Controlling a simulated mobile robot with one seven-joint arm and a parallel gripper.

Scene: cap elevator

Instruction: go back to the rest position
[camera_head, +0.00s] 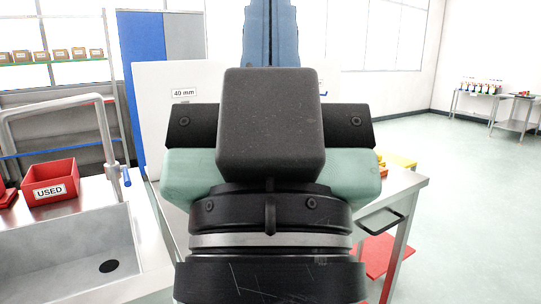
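My gripper (270,130) fills the middle of the head view, close to the camera. A dark block, a black bracket and pale green parts on both sides show, with the round black wrist below. The fingertips are hidden behind these parts, so I cannot see whether they are open or what is between them.
A metal sink (60,250) with a tap (55,105) and a red "USED" bin (52,185) are at left. A white panel marked "40 mm" (150,100) and a table (408,195) stand behind my gripper. Open floor (475,220) lies at right.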

